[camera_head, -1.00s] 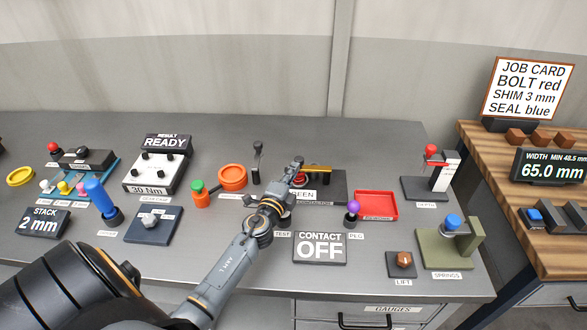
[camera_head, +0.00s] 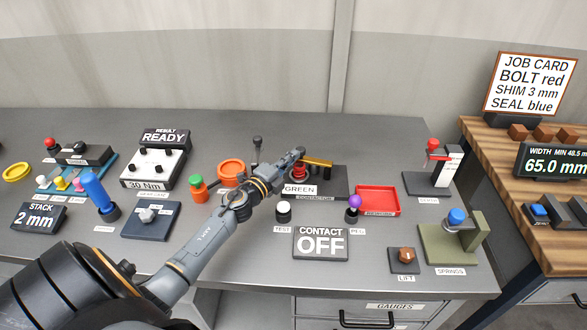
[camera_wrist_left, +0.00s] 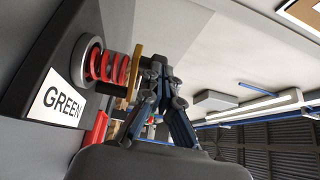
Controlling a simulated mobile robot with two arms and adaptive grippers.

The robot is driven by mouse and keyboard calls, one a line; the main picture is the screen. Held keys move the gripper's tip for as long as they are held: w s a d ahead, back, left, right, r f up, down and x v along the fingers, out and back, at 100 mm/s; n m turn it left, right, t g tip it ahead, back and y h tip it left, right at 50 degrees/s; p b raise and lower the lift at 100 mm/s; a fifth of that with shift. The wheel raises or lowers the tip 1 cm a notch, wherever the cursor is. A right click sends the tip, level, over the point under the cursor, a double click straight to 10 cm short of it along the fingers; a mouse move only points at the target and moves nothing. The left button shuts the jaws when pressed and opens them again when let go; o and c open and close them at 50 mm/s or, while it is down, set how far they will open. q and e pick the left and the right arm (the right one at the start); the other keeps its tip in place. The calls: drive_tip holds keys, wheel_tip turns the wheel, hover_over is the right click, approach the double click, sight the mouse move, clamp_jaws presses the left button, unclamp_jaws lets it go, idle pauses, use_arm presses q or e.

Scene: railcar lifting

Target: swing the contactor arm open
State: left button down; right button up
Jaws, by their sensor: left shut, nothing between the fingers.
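The contactor stands on a dark base plate (camera_head: 336,184) with a GREEN label (camera_head: 299,189). Its red coil spring (camera_head: 299,171) shows partly behind my gripper, and clearly in the left wrist view (camera_wrist_left: 107,67). The yellow contactor arm (camera_head: 320,162) extends to the right above the plate; in the wrist view it is a yellow bar (camera_wrist_left: 134,75) at the end of the spring. My left gripper (camera_head: 298,153) is shut and empty. Its fingertips (camera_wrist_left: 157,66) are close beside the yellow bar; whether they touch it I cannot tell. My right gripper is not in view.
A CONTACT OFF display (camera_head: 320,243) stands in front, with a white TEST knob (camera_head: 283,211) and a purple PEG knob (camera_head: 354,202) behind it. A red tray (camera_head: 377,200) lies right of the contactor. A black lever (camera_head: 257,147) stands behind my arm.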

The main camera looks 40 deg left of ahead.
use_arm(q)
drive_tip(key=m+h+b, duration=0.1)
drive_tip(key=w+a+m+h+b, duration=0.1)
drive_tip(key=h, duration=0.1)
drive_tip(key=w+m+h+b, duration=0.1)
drive_tip(key=shift+w+a+f+g+h+b, duration=0.2)
drive_tip(key=shift+w+a+g+h+b, duration=0.1)
drive_tip(key=shift+a+b, duration=0.1)
drive_tip(key=shift+w+h, duration=0.15)
drive_tip(key=shift+h, duration=0.15)
drive_tip(key=shift+w+a+r+b, duration=0.1)
drive_tip(key=shift+w+r+b, duration=0.1)
drive_tip(key=shift+w+b, duration=0.35)
drive_tip(key=v, duration=1.2)
